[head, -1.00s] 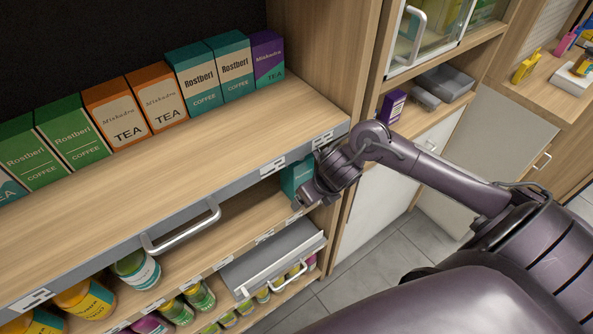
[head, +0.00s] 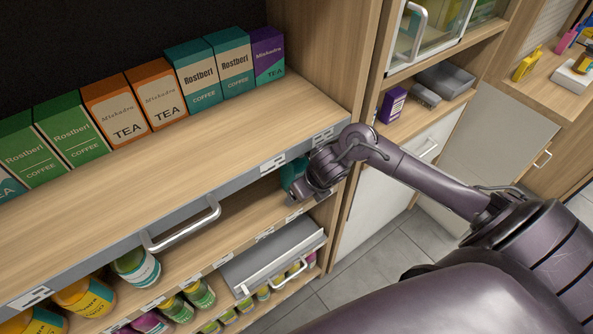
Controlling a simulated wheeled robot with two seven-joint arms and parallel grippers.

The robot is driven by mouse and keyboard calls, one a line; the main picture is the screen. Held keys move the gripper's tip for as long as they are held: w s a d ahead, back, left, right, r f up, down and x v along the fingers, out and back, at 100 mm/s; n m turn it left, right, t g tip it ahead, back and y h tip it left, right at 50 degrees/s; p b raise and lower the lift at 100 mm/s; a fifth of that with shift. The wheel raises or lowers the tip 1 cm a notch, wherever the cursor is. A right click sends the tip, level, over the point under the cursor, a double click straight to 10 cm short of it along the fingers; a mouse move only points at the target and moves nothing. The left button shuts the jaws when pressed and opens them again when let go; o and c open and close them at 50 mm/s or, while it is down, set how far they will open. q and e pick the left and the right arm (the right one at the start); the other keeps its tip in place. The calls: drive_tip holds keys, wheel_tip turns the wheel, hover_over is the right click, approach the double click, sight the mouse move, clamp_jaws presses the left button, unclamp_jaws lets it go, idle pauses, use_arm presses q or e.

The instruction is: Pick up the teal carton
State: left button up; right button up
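A teal carton (head: 288,172) stands on the shelf below the top board, near its right end. Most of it is hidden behind my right gripper (head: 297,194) and the shelf edge. My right gripper is at the front of this carton, its wrist close to the right-hand upright. Its fingers are too small and too covered to tell whether they are open or around the carton. Two more teal cartons, marked Rostberl coffee (head: 198,76) and (head: 232,64), stand on the top shelf. My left gripper is not in view.
Green (head: 70,128), orange (head: 123,106) and purple (head: 267,55) cartons line the top shelf (head: 170,160). Its front edge with a metal handle (head: 182,230) overhangs the lower shelf. A grey drawer (head: 270,254) sticks out below. Jars (head: 137,268) stand at lower left.

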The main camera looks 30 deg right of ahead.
drive_tip(key=c, duration=1.1)
drive_tip(key=shift+r, duration=0.25)
